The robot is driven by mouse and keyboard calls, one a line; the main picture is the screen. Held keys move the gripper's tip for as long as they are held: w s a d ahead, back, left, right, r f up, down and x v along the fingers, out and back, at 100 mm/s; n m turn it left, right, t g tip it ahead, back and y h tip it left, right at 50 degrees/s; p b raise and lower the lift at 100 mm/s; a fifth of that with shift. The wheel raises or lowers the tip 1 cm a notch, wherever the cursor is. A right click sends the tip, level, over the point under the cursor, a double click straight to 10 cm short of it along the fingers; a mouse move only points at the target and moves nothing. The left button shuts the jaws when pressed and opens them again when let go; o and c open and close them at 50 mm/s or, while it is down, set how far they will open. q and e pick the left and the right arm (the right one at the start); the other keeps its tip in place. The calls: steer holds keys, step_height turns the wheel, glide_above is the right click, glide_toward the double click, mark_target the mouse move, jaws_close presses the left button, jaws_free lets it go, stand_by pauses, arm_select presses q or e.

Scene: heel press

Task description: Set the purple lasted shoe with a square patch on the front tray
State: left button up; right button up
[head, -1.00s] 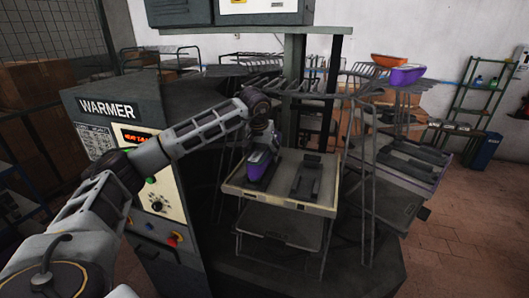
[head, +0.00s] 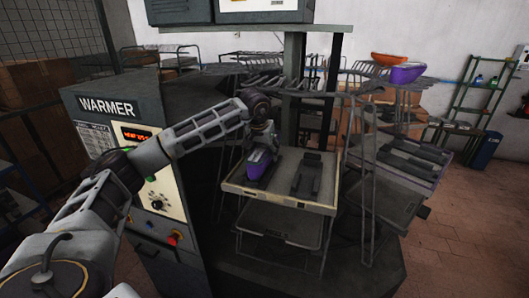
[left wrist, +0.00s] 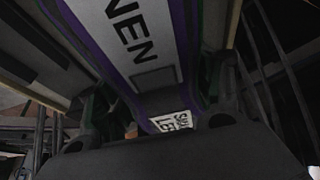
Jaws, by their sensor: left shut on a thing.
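The purple lasted shoe (head: 259,165) is at the left side of the front tray (head: 285,202), low over it or on it; I cannot tell whether it touches. My left gripper (head: 262,138) is above the shoe and shut on it. In the left wrist view the shoe (left wrist: 155,50) lies between the two fingers (left wrist: 155,105), with a pale panel with dark letters, a dark square patch and a white label on it. The fingers hide part of its sides. My right gripper is not in view.
An empty dark holder (head: 307,177) stands on the tray's right half. Another purple shoe (head: 407,73) and an orange one (head: 389,59) sit on the rack behind. The warmer cabinet (head: 120,130) stands left of the tray. A wire frame (head: 366,180) rises close at its right.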

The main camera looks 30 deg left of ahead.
arm_select(q)
steer(key=o, duration=1.6)
steer(key=shift+f, duration=0.1)
steer(key=shift+c, duration=0.2)
steer(key=shift+f, duration=0.1)
steer(key=shift+v, duration=6.1)
